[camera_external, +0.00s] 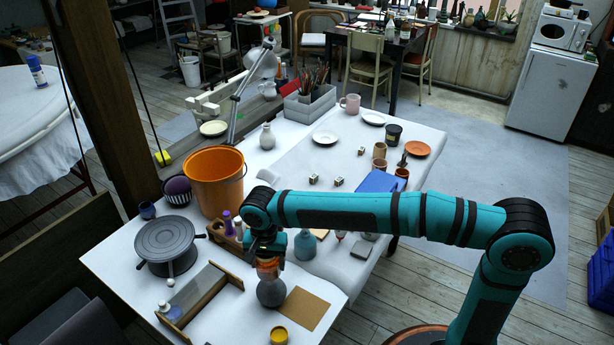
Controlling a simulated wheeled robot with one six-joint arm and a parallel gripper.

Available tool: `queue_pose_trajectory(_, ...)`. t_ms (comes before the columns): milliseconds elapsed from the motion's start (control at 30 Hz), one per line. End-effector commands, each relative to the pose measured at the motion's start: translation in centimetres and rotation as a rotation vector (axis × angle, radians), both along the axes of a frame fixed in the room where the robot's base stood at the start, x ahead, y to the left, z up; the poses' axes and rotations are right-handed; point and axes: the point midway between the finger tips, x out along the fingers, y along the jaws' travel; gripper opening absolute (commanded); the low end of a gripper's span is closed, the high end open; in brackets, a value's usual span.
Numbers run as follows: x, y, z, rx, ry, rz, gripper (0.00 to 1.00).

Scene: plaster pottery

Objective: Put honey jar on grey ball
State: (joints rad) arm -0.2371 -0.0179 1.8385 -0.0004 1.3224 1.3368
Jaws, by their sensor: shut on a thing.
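The honey jar (268,269) is orange-brown and is in my gripper (268,255), which points down and is shut on it. The grey ball (271,293) is round and dark grey, and it sits on the white table near its front edge. The jar is directly above the ball in this view, and its lower edge meets or overlaps the ball's top. I cannot tell whether the two touch. The gripper hides the upper part of the jar.
A brown board (303,309) lies right of the ball, and a yellow jar (279,336) stands in front. A wooden-edged tray (205,305) is to the left. A blue-grey bottle (305,246) stands behind right.

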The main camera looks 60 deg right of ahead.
Motion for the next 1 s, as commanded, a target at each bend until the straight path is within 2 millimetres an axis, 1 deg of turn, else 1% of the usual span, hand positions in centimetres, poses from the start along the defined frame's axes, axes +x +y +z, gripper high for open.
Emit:
queue_pose_trajectory(33, 0.0, 0.0, -0.4, 0.0, -0.001, 0.0, 0.22)
queue_pose_trajectory(233, 0.0, 0.0, -1.4, 0.0, 0.0, -0.001, 0.22)
queue_pose_trajectory(500, 0.0, 0.0, -4.5, 0.0, 0.0, -0.001, 0.22)
queue_pose_trajectory(900, 0.1, 0.0, -4.9, 0.0, -0.001, -0.001, 0.22)
queue_pose_trajectory(933, 0.0, 0.0, -4.9, 0.0, 0.0, -0.001, 0.69)
queue_pose_trajectory(1000, 0.0, 0.0, -4.8, 0.0, 0.0, -0.001, 0.82)
